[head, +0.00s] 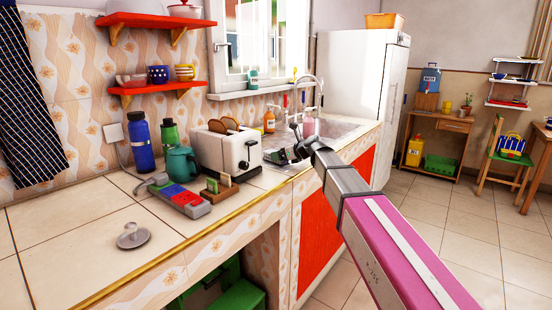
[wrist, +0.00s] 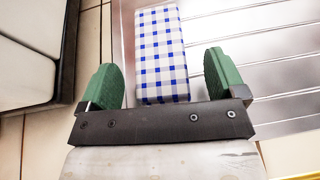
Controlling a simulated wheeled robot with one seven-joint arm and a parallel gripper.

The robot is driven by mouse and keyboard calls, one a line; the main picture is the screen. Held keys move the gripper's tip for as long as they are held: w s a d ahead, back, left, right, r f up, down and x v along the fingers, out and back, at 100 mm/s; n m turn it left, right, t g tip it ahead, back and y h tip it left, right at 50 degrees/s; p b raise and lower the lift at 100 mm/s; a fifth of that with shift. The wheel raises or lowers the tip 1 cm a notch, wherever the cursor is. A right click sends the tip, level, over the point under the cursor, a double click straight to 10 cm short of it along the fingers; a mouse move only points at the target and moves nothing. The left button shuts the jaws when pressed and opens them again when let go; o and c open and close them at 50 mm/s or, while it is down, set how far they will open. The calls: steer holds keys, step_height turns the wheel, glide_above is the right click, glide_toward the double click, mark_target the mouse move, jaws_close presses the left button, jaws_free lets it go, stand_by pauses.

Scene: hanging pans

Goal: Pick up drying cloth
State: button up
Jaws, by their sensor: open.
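A blue-and-white checked cloth (wrist: 160,35), folded into a thick block, lies on the ribbed metal drainboard (wrist: 245,60) in the wrist view. My gripper (wrist: 162,72) is open and empty, with one green fingertip on each side of the cloth's near end. A gap shows between the cloth and each fingertip. I cannot tell how high the fingertips are above the drainboard. In the head view my gripper (head: 283,156) is by the sink, just right of the toaster, and the folded cloth cannot be made out there.
The white toaster (head: 226,150) stands close left of my gripper. Bottles (head: 269,121) stand behind at the sink (head: 335,131). A teal mug (head: 182,164), a blue bottle (head: 142,142) and a pot lid (head: 133,236) are further left. A dark checked cloth (head: 30,100) hangs on the left wall.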

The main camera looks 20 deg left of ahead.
steer(key=shift+x, duration=0.8)
steer(key=shift+r, duration=0.1)
steer(key=c, duration=1)
steer(key=shift+r, duration=0.1)
